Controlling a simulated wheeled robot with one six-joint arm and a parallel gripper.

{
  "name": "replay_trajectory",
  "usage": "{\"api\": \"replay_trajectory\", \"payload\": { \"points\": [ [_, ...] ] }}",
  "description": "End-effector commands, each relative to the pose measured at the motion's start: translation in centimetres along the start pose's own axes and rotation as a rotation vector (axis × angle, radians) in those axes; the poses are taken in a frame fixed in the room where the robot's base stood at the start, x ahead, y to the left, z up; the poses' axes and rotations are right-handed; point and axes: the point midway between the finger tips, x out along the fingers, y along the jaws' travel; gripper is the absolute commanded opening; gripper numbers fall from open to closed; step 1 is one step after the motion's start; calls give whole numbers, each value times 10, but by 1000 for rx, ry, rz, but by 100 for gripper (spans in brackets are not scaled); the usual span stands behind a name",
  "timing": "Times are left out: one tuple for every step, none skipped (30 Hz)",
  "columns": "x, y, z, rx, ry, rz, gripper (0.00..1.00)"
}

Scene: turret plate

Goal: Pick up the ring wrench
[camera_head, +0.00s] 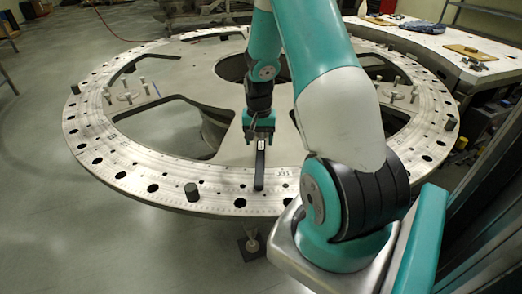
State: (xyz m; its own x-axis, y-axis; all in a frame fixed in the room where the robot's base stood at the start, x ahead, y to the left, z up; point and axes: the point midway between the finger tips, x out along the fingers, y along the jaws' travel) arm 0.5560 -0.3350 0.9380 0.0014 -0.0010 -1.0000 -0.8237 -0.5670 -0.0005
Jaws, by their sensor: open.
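A dark, narrow bar-shaped tool (259,172), which looks like the ring wrench, lies on the front part of the metal turret plate's ring (225,172). It points roughly toward me, and its near end is close to the plate's front edge. My gripper (261,139) hangs down over the far end of the tool, with its jaws apart on either side of it. I cannot tell whether the jaws touch the tool or how high they are above the plate. The tool's far end is partly hidden by my gripper.
Dark cylindrical pegs, such as one at the front left (191,191), stand on the plate's rim. Bolt clusters stand at left (126,97) and right (394,95). The plate has large cut-outs. A workbench (455,52) with tools stands at right. My arm covers the right side.

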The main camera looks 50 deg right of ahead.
Motion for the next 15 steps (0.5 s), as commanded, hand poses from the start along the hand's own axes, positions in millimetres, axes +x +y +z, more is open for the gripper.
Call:
{"api": "replay_trajectory", "payload": {
  "points": [
    [5,2,1,1,-5,2,60],
    [9,3,1,1,-6,2,60],
    [15,4,1,1,-6,2,60],
    [19,5,1,1,-6,2,60],
    [24,6,1,1,-6,2,60],
    [30,6,1,0,-5,2,60],
    [34,6,1,0,-5,2,60],
    [38,6,1,0,-5,2,60],
    [42,6,1,0,-3,1,60],
    [44,6,1,0,-3,1,60],
    [46,6,1,0,-3,1,60],
    [47,6,1,0,-3,1,60],
    [47,6,0,0,-2,1,60],
    [48,5,0,0,-2,0,60],
    [48,5,0,0,-1,0,60]
  ]
}}
